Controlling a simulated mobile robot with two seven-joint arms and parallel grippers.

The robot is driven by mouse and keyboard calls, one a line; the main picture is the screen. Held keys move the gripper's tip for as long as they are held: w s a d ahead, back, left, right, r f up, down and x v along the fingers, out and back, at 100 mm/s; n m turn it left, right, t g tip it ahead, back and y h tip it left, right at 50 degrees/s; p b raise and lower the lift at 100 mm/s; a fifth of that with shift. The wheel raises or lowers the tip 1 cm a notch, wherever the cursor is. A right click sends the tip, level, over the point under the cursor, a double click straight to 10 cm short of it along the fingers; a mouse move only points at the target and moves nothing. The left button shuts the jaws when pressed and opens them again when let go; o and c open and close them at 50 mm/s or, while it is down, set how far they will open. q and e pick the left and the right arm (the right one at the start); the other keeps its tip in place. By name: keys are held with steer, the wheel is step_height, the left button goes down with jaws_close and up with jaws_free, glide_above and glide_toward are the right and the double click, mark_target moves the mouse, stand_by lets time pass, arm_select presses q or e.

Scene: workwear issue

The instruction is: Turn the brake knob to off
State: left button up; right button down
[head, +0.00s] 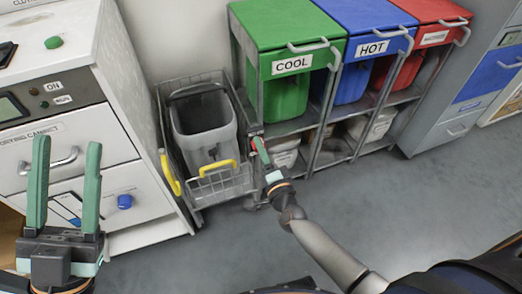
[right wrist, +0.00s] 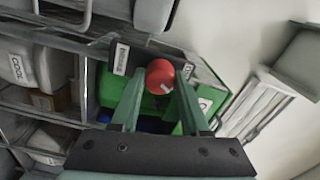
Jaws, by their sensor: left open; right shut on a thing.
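The red brake knob (right wrist: 160,74) sits between the fingers of my right gripper (right wrist: 159,86) in the right wrist view. A small white mark shows on the knob's face, and white label plates stand on either side of it. The right gripper is shut on the knob. In the head view the right gripper (head: 257,144) is at the right side of the wire cart (head: 223,186), and its fingers largely cover the knob. My left gripper (head: 66,148) is open and empty, in front of the drying cabinet, away from the knob.
The cart carries a grey bin (head: 205,130) and yellow handles. The drying cabinet (head: 75,135) stands to its left. A rack with green (head: 285,95), blue (head: 351,85) and red (head: 396,72) bins stands close on its right. The grey floor (head: 240,245) in front is clear.

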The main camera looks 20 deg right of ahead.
arm_select(q)
steer(key=shift+d+f, duration=0.1)
steer(key=shift+f, duration=0.1)
arm_select(e)
steer(key=shift+m, duration=1.1)
arm_select(q)
steer(key=shift+f, duration=0.1)
arm_select(e)
steer(key=shift+c, duration=2)
jaws_free()
steer(key=shift+s, duration=0.1)
